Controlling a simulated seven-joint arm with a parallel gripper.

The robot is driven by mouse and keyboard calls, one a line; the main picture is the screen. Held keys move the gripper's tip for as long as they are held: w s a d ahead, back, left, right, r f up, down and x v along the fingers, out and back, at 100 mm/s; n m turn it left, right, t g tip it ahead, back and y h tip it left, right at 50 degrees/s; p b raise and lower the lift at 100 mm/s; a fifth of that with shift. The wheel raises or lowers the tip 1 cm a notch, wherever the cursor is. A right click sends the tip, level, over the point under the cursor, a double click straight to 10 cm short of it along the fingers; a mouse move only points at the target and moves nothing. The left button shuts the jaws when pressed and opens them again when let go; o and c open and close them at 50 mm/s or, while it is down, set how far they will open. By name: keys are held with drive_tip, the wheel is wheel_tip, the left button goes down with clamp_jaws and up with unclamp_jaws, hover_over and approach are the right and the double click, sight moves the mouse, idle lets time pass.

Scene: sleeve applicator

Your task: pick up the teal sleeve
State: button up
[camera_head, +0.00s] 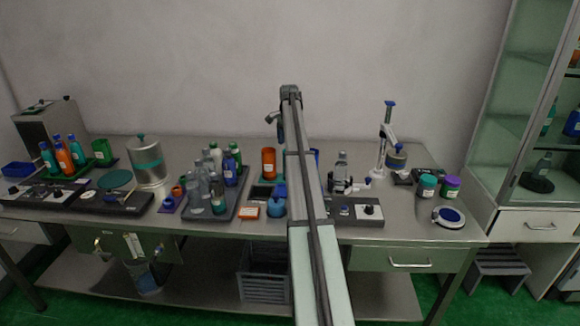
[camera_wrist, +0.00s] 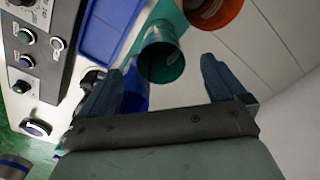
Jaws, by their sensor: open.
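The teal sleeve (camera_wrist: 162,62) shows in the wrist view as an open-ended round tube with its dark hollow facing the camera. It lies in the gap between the two fingers of my gripper (camera_wrist: 162,66), and clear space shows on both sides of it. My gripper is open and empty; whether the sleeve is level with the fingertips or beyond them I cannot tell. In the head view my arm stands in front of this spot and I cannot make out the teal sleeve there. A blue sleeve (camera_wrist: 135,92) is close by, partly hidden by my gripper.
An orange sleeve (camera_head: 268,162) stands beside the teal one; it also shows in the wrist view (camera_wrist: 215,12). A blue tray (camera_wrist: 108,28) and a grey control panel (camera_wrist: 38,50) are at the left in the wrist view. A dark tray (camera_head: 230,208) holds several bottles.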

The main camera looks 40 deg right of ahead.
drive_tip(key=shift+d+f, duration=0.15)
drive_tip(key=shift+f, duration=1.9)
drive_tip(key=shift+d+f, duration=0.1)
drive_tip(key=shift+f, duration=1.95)
drive_tip(key=shift+c, duration=0.4)
drive_tip(key=c, duration=0.9)
drive_tip(key=shift+c, duration=0.2)
wheel_tip(320, 180, up, 10)
drive_tip(key=shift+r, duration=0.15)
drive_tip(key=shift+r, duration=0.4)
